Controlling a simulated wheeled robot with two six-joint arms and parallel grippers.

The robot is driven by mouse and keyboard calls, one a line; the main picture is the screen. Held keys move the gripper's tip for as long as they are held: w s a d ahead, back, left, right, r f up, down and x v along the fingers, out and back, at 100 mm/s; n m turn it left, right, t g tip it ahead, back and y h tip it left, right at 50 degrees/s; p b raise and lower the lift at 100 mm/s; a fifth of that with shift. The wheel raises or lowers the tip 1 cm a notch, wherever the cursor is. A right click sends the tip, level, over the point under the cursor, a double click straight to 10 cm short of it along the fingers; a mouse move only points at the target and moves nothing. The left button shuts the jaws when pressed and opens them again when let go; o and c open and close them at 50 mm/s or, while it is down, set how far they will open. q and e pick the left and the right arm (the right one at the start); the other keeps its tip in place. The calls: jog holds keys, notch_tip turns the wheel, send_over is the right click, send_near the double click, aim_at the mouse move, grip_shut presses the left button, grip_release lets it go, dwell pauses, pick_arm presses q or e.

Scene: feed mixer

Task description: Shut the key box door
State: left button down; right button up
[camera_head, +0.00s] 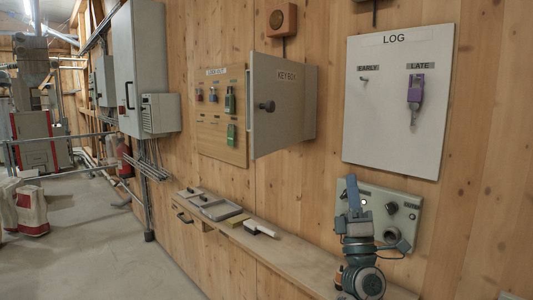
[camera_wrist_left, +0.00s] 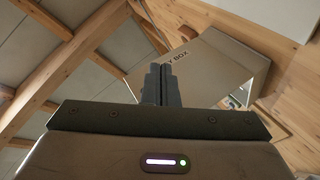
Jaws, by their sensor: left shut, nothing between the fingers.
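The key box door (camera_head: 282,128) is a grey panel with a KEY BOX label and a dark round knob (camera_head: 267,106) near its left edge. It stands out from the wooden wall, apparently ajar; the box interior is hidden in the head view. The box side (camera_head: 311,100) shows at the right. In the left wrist view the labelled door (camera_wrist_left: 215,75) lies beyond my fingers, upper right of them. My left gripper (camera_head: 352,181) points upward, low and right of the door and apart from it. It is shut and empty, and its closed fingers (camera_wrist_left: 161,84) show in the wrist view.
A narrow wooden shelf (camera_head: 290,257) below holds trays (camera_head: 215,207) and a white-handled brush (camera_head: 261,228). A control panel (camera_head: 400,212) is behind my left arm. A white LOG board (camera_head: 395,130) hangs to the right and a lockout board (camera_head: 220,140) to the left.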

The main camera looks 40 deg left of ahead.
pick_arm(q)
jog(key=s+a+r+n+g+y, duration=0.1)
jog(key=a+r+n+g+y, duration=0.15)
jog(key=n+g, duration=0.65)
jog(key=s+a+r+n+g+y, duration=0.1)
jog(key=r+n+g+y, duration=0.3)
jog(key=n+g, duration=0.45)
jog(key=n+g+h, duration=0.7)
jog(key=n+h, duration=0.2)
jog(key=h, duration=0.1)
send_near(255, 134)
jog(key=p+x, duration=0.6)
jog(key=shift+r, duration=0.2)
jog(key=shift+s+a+f+p, duration=0.1)
jog(key=shift+a+p, duration=0.3)
jog(key=shift+p, duration=0.05)
jog(key=shift+f, duration=0.1)
